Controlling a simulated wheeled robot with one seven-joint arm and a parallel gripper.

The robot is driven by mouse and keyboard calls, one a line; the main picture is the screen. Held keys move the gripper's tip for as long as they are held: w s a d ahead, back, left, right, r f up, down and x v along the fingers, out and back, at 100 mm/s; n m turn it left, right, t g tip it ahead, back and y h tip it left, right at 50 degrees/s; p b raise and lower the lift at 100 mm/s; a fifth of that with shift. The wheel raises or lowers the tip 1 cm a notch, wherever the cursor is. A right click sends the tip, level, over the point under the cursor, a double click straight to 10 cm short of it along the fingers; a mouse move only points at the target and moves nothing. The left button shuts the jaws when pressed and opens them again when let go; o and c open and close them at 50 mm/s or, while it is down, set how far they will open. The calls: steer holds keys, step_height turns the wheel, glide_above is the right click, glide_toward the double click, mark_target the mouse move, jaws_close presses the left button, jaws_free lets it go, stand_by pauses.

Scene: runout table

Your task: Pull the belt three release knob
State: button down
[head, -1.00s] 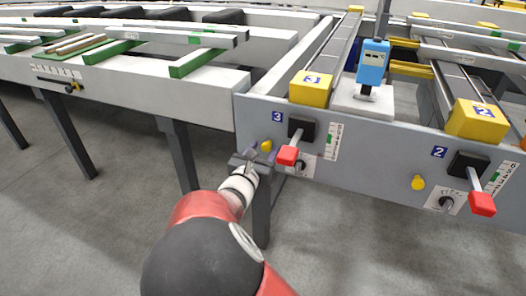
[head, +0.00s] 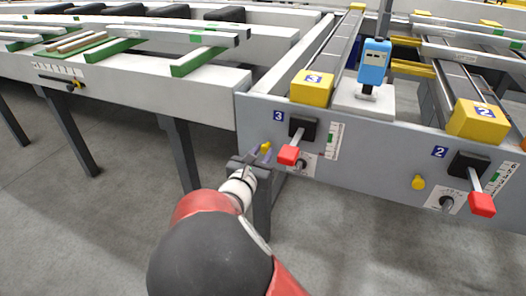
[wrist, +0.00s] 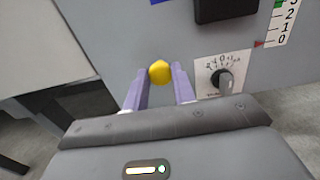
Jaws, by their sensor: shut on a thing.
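The belt three release knob is a small yellow knob (head: 265,148) on the grey front panel, below and left of the black lever housing by the blue "3" label (head: 278,116). My gripper (head: 260,155) is at the knob, its fingers pointing into the panel. In the wrist view the yellow knob (wrist: 160,72) sits between the two purple fingertips (wrist: 161,76), and the gripper is shut on it. The exact finger contact is too small to see.
A red-handled lever (head: 288,155) and a small dial (wrist: 225,80) are just right of the knob. A yellow belt two knob (head: 418,182) and another red lever (head: 481,204) are farther right. A grey leg (head: 262,205) stands below the panel.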

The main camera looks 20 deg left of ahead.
steer(key=c, duration=1.1)
jaws_free()
steer(key=shift+s, duration=0.15)
steer(key=shift+c, duration=0.2)
steer(key=shift+s, duration=0.1)
steer(key=s, duration=0.7)
steer(key=shift+s+a, duration=0.3)
steer(key=shift+a, duration=0.05)
steer(key=shift+s, duration=0.1)
